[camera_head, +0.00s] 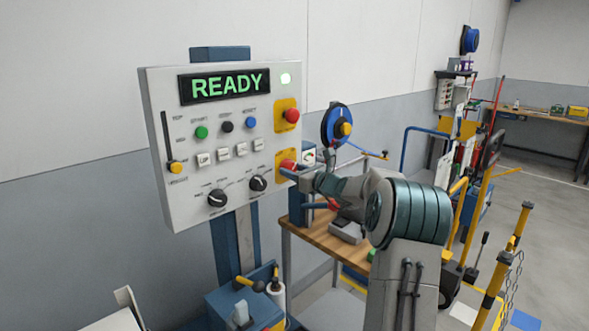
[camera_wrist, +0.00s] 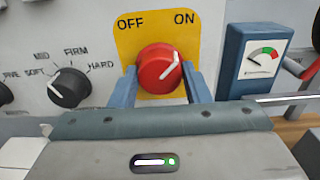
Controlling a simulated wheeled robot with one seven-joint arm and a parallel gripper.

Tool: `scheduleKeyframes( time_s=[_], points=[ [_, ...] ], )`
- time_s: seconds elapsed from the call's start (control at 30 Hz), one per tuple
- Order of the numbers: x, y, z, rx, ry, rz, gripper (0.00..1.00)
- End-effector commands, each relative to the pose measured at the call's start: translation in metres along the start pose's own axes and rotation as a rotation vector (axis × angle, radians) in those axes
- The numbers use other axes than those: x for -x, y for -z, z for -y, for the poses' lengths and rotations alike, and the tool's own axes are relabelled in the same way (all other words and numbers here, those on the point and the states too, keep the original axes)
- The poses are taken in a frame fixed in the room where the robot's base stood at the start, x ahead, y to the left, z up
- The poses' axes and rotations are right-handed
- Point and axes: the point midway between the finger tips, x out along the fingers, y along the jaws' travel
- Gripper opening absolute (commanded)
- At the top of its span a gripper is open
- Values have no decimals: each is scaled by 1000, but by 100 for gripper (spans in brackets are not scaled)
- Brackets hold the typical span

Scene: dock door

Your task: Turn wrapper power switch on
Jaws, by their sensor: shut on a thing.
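The wrapper power switch (camera_wrist: 158,69) is a red round knob on a yellow plate (camera_wrist: 127,47) marked OFF at the left and ON at the right. Its white pointer line points up and right, toward ON. In the head view the red knob (camera_head: 287,165) is at the lower right of the white control panel (camera_head: 183,118), partly hidden by my gripper. My gripper (camera_wrist: 158,84) is shut on the knob, with one blue finger on each side. The panel display (camera_head: 226,84) reads READY in green, and a light (camera_head: 285,78) beside it glows pale green.
A black dial (camera_wrist: 69,88) marked SOFT, MID, FIRM, HARD is left of the knob. A blue gauge box (camera_wrist: 252,60) is on the right. A red button (camera_head: 291,115) sits above the switch. A wooden bench (camera_head: 322,240) stands behind my arm, and yellow posts (camera_head: 497,270) stand at the right.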

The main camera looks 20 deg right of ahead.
Motion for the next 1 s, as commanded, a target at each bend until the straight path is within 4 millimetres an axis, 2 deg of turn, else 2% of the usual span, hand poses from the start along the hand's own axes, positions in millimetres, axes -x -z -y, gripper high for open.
scheduleKeyframes(
  time_s=[0.5,0.53,0.6,0.87,1.0],
  points=[
    [0,-4,0,-17,0,6,20],
    [0,-4,0,-17,0,6,51],
    [0,-3,0,-17,0,5,65],
    [0,-1,0,-17,1,2,65],
    [10,0,1,-16,2,1,65]
  ],
)
